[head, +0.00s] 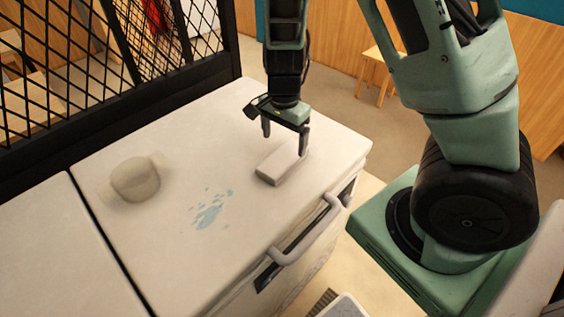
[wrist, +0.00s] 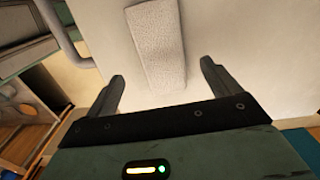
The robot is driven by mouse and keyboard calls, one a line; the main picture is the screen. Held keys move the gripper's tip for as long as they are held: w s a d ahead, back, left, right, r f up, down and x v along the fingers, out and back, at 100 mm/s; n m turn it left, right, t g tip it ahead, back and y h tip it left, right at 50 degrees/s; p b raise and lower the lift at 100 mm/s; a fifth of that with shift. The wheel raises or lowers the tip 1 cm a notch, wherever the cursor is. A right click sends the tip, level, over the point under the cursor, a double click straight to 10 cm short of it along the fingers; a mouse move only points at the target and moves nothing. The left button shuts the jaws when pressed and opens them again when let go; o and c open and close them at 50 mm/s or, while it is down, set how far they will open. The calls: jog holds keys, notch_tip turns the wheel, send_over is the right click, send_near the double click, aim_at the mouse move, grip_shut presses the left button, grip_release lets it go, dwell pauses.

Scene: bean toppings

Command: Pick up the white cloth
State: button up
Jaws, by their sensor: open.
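The white cloth (head: 282,163) is a folded, oblong pad lying flat on the white chest top, near its front right edge. In the wrist view the cloth (wrist: 160,45) shows its textured surface, ahead of and between the fingertips. My gripper (head: 286,140) is open above the right end of the cloth, pointing down. Whether a fingertip touches the cloth or the top is hard to tell.
A pale rounded object (head: 135,180) sits on the left of the chest top (head: 110,245). A blue splatter (head: 209,212) lies in the middle. A handle (head: 305,232) sticks out along the front. A black mesh partition (head: 90,75) stands behind. A wooden stool (head: 378,68) is on the floor.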

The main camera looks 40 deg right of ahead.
aim_at(282, 156)
jog(key=shift+w+f+b, duration=0.2)
jog(key=shift+f+b, duration=0.1)
jog(key=shift+f, duration=3.1)
jog(key=c, duration=1.1)
